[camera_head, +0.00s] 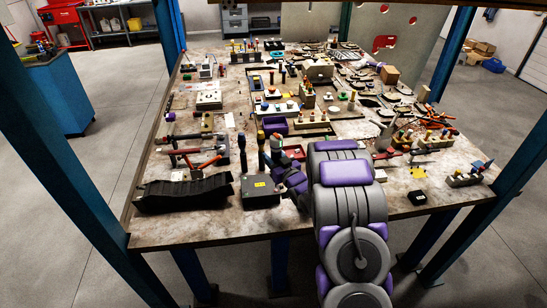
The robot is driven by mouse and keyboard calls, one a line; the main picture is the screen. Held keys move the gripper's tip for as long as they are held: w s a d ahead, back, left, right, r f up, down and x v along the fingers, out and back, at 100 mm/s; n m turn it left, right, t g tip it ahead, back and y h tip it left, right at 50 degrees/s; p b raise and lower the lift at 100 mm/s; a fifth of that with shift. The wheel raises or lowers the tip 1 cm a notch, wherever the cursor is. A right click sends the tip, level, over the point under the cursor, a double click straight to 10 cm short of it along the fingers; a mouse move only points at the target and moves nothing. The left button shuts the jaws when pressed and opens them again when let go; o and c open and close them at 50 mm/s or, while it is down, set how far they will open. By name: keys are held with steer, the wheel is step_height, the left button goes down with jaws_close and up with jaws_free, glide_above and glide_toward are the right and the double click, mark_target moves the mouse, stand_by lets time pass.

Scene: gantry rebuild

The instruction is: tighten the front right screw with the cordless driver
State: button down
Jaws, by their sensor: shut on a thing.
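My gripper (291,178) is at the end of my grey and purple arm, low over the front middle of the bench. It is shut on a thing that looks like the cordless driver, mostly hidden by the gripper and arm. A dark grey box (259,194) with a yellow label lies just left of the gripper. The gripper is at the box's right side; I cannot tell whether they touch. No screw can be made out at this size, and the front right screw is not identifiable.
The bench (190,228) is crowded with tools and parts. A black ribbed tray (183,193) lies left of the box. Two dark upright cylinders stand behind the box, one of them here (242,153). Blue posts (78,150) frame the bench. Bare bench top shows along the front edge.

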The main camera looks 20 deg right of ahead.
steer(key=shift+f+b, duration=0.4)
steer(key=shift+f, duration=0.85)
stand_by(1.3)
steer(key=shift+r, duration=0.1)
stand_by(0.9)
steer(key=shift+r+p, duration=0.75)
steer(key=shift+r, duration=1)
steer(key=shift+r+p, duration=0.8)
steer(key=shift+r, duration=1.2)
